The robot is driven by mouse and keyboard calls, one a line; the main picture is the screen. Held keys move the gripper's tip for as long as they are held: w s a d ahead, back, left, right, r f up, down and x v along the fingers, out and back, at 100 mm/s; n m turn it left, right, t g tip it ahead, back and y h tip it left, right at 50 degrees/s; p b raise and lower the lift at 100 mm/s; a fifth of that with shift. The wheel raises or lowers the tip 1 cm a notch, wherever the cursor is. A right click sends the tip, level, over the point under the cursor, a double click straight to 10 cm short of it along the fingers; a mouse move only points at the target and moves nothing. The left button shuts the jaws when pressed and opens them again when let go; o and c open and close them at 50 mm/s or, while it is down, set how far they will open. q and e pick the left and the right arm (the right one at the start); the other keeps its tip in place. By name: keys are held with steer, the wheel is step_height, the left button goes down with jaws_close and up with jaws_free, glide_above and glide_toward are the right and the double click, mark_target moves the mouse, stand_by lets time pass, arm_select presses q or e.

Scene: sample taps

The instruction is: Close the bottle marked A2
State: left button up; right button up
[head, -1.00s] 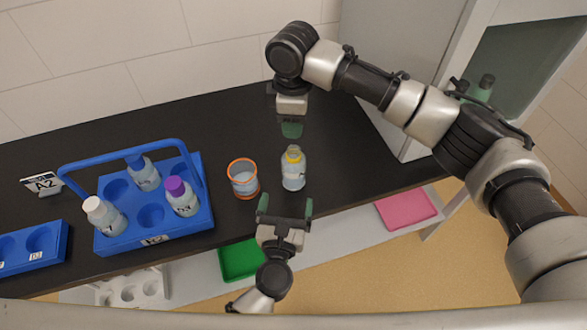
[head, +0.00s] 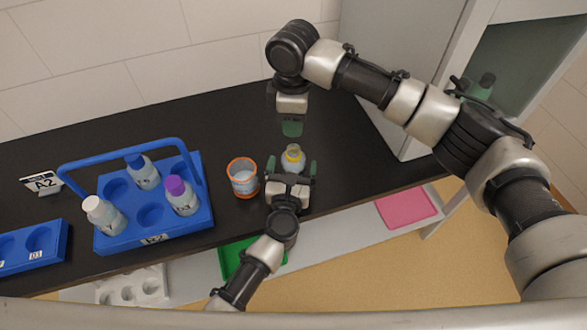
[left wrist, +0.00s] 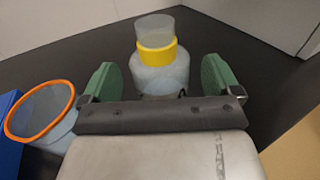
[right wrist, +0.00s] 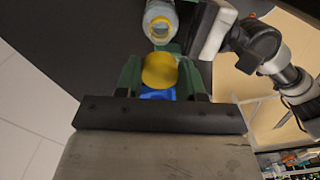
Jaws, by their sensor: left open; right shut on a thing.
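An uncapped clear bottle (head: 293,160) with a yellow neck ring stands upright on the black counter; no mark on it is readable. My left gripper (head: 291,168) is open, with a finger on each side of the bottle. In the left wrist view the bottle (left wrist: 160,72) stands beyond and between the green fingers, apart from both. My right gripper (head: 291,128) is shut on a yellow cap (right wrist: 160,71), above and behind the bottle. In the right wrist view the bottle's open mouth (right wrist: 160,27) shows past the cap. The cap is hidden in the head view.
An orange-rimmed beaker (head: 242,190) stands close left of my left gripper. Counter right of the bottle is clear up to a grey cabinet (head: 395,60).

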mark_target(294, 149)
arm_select(q)
steer(key=shift+w+d, duration=0.15)
steer(key=shift+w, duration=0.85)
steer(key=c, duration=1.3)
steer(key=shift+c, duration=0.3)
arm_select(e)
steer(key=shift+f, duration=2.45)
